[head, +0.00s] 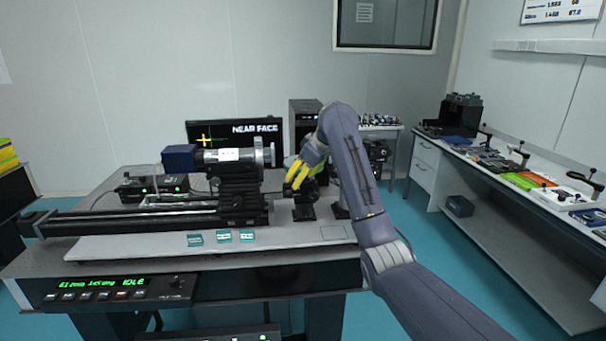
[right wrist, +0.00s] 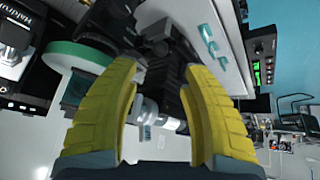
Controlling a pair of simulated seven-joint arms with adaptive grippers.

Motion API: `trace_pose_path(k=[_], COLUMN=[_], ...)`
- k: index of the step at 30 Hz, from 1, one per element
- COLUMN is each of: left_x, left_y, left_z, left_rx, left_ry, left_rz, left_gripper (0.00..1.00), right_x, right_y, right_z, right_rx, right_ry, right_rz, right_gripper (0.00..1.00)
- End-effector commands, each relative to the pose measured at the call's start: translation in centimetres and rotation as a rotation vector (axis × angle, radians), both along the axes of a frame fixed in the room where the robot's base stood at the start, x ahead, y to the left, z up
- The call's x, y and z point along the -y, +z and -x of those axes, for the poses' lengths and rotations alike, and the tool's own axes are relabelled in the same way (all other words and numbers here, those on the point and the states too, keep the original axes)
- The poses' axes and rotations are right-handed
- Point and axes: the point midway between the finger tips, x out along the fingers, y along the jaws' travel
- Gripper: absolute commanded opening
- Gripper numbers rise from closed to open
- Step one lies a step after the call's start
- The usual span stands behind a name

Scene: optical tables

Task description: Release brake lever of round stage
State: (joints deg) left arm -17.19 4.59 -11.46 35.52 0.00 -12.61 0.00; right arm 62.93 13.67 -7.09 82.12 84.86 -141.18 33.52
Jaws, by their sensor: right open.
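My right gripper (head: 299,179) has yellow fingers and reaches a small black mount (head: 304,206) on the optical table, right of the large lens barrel. This mount may be the round stage; the gripper partly covers it. In the right wrist view the gripper (right wrist: 160,70) is open, its two fingers on either side of a dark stage part (right wrist: 160,82) with a silver cylindrical piece (right wrist: 158,117). I cannot tell whether the fingers touch it. I cannot make out the brake lever with certainty. My left gripper is not in view.
A lens barrel on a black stand (head: 240,185) and a long rail (head: 130,219) fill the table's left. Several teal labels (head: 224,237) lie at the front of the board (head: 285,241). A monitor (head: 240,132) stands behind. A side bench (head: 520,165) stands right, beyond open floor.

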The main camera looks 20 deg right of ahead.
Motion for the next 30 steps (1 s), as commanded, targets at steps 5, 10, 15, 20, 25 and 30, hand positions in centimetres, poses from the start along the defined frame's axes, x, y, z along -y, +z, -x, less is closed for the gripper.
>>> trace_pose_path(k=[5,10,15,20,25,30], left_x=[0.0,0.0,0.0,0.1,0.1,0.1], left_y=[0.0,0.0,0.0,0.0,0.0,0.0], left_z=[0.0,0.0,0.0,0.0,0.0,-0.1], left_rx=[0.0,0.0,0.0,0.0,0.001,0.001], left_ry=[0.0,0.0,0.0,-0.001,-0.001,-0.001], left_rz=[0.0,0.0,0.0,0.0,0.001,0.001], left_gripper=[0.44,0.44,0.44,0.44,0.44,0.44], right_x=[0.3,0.3,0.3,0.3,0.2,0.0], right_y=[0.9,1.1,1.1,1.1,-0.2,-5.8], right_z=[0.6,0.7,0.7,0.7,0.9,2.0], right_rx=[0.001,-0.001,-0.001,0.0,-0.006,-0.02], right_ry=[-0.001,0.001,0.001,0.0,-0.005,-0.027], right_rz=[0.001,-0.001,-0.001,0.0,0.005,0.029], right_gripper=[0.46,0.46,0.46,0.46,0.46,0.46])
